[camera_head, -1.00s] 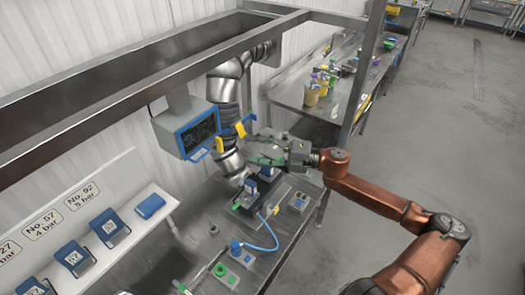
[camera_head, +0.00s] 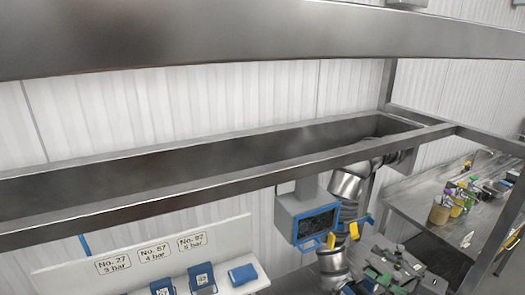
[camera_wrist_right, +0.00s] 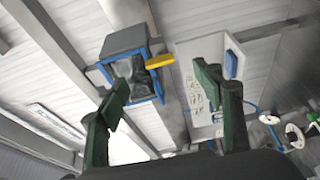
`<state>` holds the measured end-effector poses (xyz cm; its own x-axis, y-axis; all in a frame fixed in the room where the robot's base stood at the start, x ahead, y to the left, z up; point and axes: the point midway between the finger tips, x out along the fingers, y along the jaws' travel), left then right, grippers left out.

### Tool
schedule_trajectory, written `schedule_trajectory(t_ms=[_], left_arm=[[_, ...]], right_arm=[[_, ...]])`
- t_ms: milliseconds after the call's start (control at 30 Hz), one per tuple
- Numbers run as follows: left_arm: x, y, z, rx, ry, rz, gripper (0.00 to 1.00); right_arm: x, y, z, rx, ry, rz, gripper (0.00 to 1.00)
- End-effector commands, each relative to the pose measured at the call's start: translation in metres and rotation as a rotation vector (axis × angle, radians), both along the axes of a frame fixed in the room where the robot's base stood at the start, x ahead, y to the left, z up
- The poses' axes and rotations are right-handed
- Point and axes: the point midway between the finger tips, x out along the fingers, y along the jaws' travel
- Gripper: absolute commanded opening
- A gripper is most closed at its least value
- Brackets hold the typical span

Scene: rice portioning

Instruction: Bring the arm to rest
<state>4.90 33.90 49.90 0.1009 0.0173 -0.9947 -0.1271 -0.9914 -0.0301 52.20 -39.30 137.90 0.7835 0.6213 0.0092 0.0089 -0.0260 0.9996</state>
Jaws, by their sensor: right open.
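My left gripper is not in view.
A steel frame (camera_head: 230,190) crosses overhead. A white shelf (camera_head: 140,262) with blue holders (camera_head: 243,274) stands lower left. A side table (camera_head: 415,205) holds containers at right.

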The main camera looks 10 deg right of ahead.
Motion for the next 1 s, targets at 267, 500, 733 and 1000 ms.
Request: schedule_trajectory(t_ms=[267,500,733,1000], left_arm=[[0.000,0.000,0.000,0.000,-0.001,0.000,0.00],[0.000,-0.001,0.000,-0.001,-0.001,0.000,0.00],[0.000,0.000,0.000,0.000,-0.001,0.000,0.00],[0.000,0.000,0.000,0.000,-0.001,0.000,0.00]], right_arm=[[0.003,-0.063,-0.104,0.362,0.212,-0.488,0.61],[-0.063,-0.087,-0.245,0.668,0.568,-0.952,0.61],[-0.154,-0.049,-0.344,0.845,0.933,-1.253,0.61],[-0.224,0.001,-0.387,0.921,1.208,-1.407,0.61]])
